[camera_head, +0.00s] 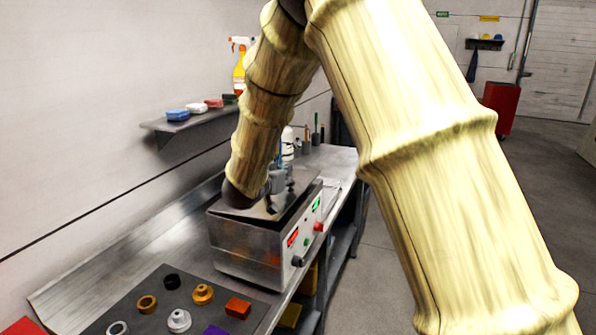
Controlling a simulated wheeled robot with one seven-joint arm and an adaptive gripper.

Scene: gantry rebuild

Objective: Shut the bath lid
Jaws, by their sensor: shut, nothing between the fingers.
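The bath (245,250) is a steel box with red and green displays and knobs on its right-hand face, standing on the metal bench. Its grey lid (250,211) lies low over the top and looks slightly tilted. A dark gap shows between the lid and the rim on the right side. My arm comes down over the bath from above. My gripper (271,206) is small and partly hidden at the arm's end, just over the lid. It looks shut and holds nothing. I cannot tell whether it touches the lid.
A dark mat (150,318) in front of the bath holds several rings, fittings and an orange block (238,307). A wall shelf (190,123) with coloured items is at the left. Bottles and tools stand behind the bath. The floor at right is largely clear, with a red cabinet (501,106) farther back.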

